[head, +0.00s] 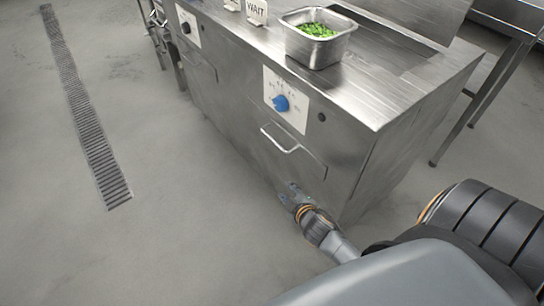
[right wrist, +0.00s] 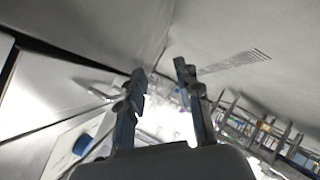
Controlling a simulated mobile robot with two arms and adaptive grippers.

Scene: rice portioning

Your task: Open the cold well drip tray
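The steel cold well unit (head: 240,120) has a drawer-like front, the drip tray (head: 305,162), with a bar handle (head: 280,139). The front appears flush with the cabinet, so it looks shut. My right gripper (head: 291,193) is low in front of the unit, below the handle and a little to its right, apart from it. In the right wrist view my right gripper (right wrist: 159,75) has its fingers spread with nothing between them. The handle (right wrist: 98,92) shows there beside the left finger; whether they touch is unclear. My left gripper is not in view.
A blue dial (head: 281,103) sits on a white panel above the handle. A metal pan (head: 317,50) of chopped greens and a "WAIT" sign (head: 256,11) stand on the counter. A floor drain grate (head: 85,115) lies left; the floor before the unit is clear.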

